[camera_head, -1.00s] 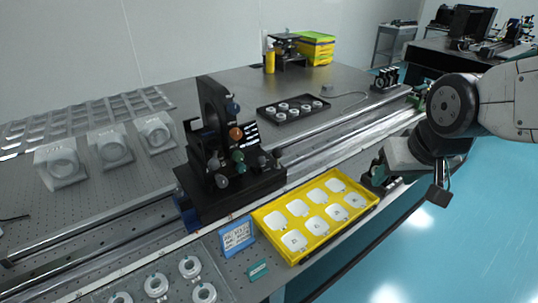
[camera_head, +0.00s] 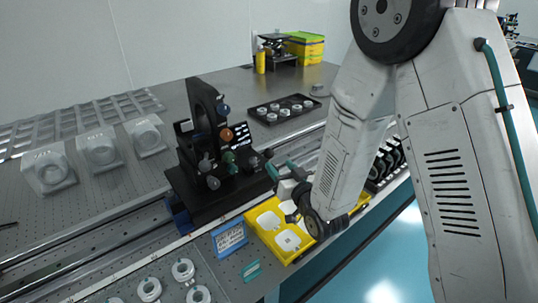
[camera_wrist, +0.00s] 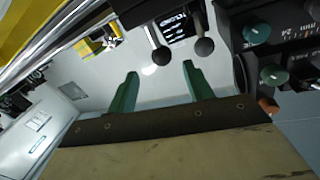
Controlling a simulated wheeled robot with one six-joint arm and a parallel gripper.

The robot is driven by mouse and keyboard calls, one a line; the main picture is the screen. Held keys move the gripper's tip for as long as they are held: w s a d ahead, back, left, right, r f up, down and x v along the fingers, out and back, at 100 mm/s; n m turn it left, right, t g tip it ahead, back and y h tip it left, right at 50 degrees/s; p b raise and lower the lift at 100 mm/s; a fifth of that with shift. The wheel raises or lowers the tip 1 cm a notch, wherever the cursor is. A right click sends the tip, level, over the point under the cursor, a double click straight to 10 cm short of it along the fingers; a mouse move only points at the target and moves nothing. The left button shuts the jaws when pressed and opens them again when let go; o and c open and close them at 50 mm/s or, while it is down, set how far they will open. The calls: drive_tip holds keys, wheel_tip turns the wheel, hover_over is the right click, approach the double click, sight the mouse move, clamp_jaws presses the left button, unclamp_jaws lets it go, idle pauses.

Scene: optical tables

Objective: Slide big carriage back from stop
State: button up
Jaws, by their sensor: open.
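The big carriage (camera_head: 222,190) is a black block with a tall ring plate and several coloured knobs. It sits on the long rails at the middle left of the head view. My gripper (camera_head: 281,169) is at its right side, with green fingertips pointing toward it. In the wrist view my gripper (camera_wrist: 160,76) is open, its two green fingers apart with nothing between them. Dark round knobs and black parts of the carriage (camera_wrist: 283,40) show beyond and right of the fingertips. I cannot tell whether the fingers touch it. The stop cannot be made out.
A yellow tray (camera_head: 250,217) with white pockets lies below my arm, partly hidden. A blue label stand (camera_head: 229,238) is left of it. Pale square mounts (camera_head: 98,153) stand behind the rails. A black tray (camera_head: 283,108) with round parts lies at the back.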

sight(269, 154)
drive_tip(key=shift+x, duration=3.9)
drive_tip(key=shift+a+r, duration=0.1)
clamp_jaws()
